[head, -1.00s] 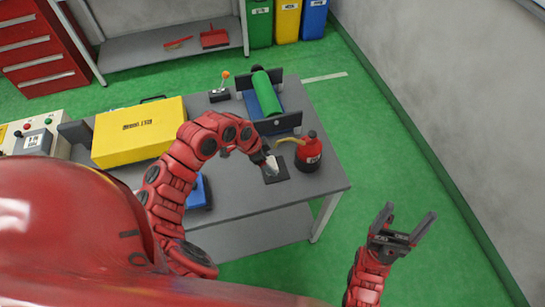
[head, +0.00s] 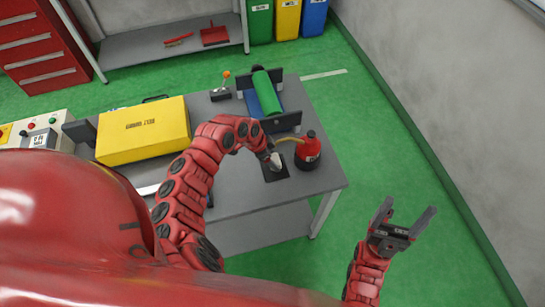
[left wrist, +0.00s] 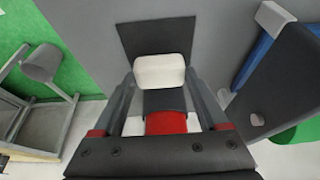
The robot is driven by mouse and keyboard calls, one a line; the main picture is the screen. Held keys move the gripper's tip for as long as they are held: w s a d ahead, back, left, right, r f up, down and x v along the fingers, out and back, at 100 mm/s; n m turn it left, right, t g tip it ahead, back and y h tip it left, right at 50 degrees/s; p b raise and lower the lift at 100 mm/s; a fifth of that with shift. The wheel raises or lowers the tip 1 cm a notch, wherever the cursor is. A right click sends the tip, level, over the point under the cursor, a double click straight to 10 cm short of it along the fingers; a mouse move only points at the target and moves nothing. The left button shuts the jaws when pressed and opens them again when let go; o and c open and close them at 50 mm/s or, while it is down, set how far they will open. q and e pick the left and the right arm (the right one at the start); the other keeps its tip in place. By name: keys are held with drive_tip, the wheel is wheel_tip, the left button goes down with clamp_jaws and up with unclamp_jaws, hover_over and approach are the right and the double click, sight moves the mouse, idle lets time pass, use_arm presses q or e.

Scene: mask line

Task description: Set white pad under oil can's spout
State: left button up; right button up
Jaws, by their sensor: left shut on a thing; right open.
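The white pad (head: 275,161) is at the tip of my left gripper (head: 268,153), over the dark square mat (head: 275,176) on the bench. In the left wrist view the pad (left wrist: 160,72) sits between the fingers of my left gripper (left wrist: 160,86), which are shut on it. The mat (left wrist: 150,35) lies beyond it there. The red oil can (head: 308,152) stands upright just right of the pad, its thin tan spout (head: 288,140) reaching left above the pad's far side. I cannot tell whether the pad touches the mat. My right gripper (head: 403,222) is open and empty, off the bench's right side.
A green roller (head: 267,92) between dark end plates stands behind the can. A yellow case (head: 143,130) lies on the left of the grey bench (head: 240,190). A small lever with an orange knob (head: 226,76) stands at the back. Bare bench lies in front of the mat.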

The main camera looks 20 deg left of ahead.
use_arm(q)
drive_tip(key=shift+f+b, duration=0.6)
drive_tip(key=shift+b, duration=0.05)
drive_tip(key=o, duration=1.2)
drive_tip(key=shift+o, duration=0.2)
drive_tip(key=shift+r, duration=0.1)
